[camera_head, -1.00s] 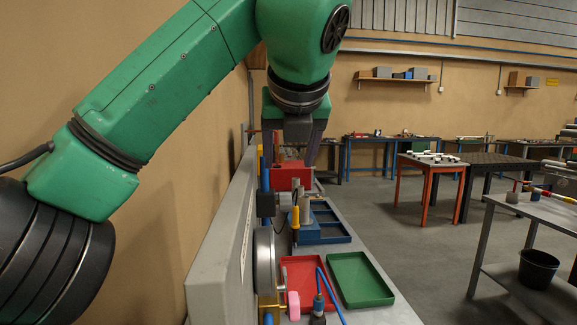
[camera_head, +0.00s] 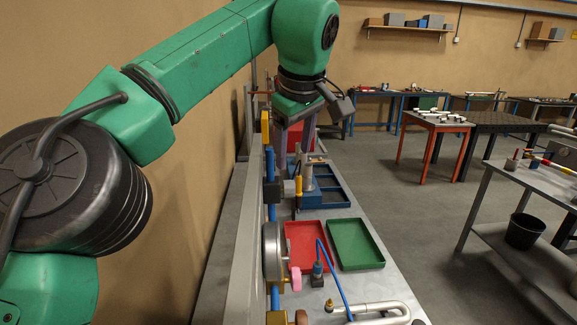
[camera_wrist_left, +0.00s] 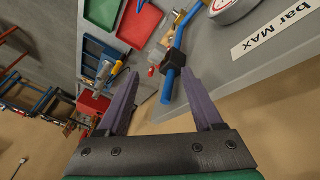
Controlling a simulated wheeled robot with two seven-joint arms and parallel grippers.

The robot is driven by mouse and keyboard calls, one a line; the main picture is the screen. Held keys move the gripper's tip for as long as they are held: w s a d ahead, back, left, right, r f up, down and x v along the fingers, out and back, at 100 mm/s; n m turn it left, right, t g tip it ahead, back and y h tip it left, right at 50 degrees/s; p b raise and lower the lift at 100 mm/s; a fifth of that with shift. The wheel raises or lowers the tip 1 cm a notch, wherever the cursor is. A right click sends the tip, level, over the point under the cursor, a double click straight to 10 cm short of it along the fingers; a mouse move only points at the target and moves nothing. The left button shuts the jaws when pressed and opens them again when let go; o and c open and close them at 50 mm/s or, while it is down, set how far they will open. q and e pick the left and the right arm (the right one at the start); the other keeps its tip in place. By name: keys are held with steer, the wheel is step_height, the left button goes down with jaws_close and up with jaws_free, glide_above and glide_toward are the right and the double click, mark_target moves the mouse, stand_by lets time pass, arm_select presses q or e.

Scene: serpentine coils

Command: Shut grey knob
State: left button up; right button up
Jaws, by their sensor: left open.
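I cannot pick out a grey knob for certain. A blue pipe (camera_head: 272,212) runs along the grey panel (camera_head: 232,240) on the left of the bench, with a dark block (camera_head: 271,191) on it. A round grey disc-shaped part (camera_head: 272,252) stands out from the panel, with a small pink handle (camera_head: 296,279) beside it. My left gripper (camera_head: 294,152) is open and empty, farther back along the panel. In the left wrist view the dark block (camera_wrist_left: 173,58) and blue pipe (camera_wrist_left: 169,86) show beyond the open fingers (camera_wrist_left: 160,75), apart from them.
A red tray (camera_head: 306,243) and a green tray (camera_head: 355,243) lie on the bench, with a blue tray (camera_head: 325,198) behind. A yellow-handled tool (camera_head: 298,186) stands near the pipe. Bent metal pipes (camera_head: 375,309) lie at the near end. Open floor (camera_head: 430,220) is to the right.

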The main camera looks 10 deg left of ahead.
arm_select(q)
step_height(320, 180, up, 2)
steer(key=m+p, duration=0.2)
steer(key=m, duration=0.6)
glide_toward(288, 182)
steer(key=x, duration=0.2)
steer(key=p+x, duration=0.1)
steer(key=x, duration=0.6)
steer(key=shift+w+f, duration=0.4)
steer(key=shift+f, duration=0.3)
arm_select(e)
step_height(288, 182, up, 4)
steer(key=shift+r, duration=0.15)
arm_select(q)
steer(key=shift+c, duration=0.3)
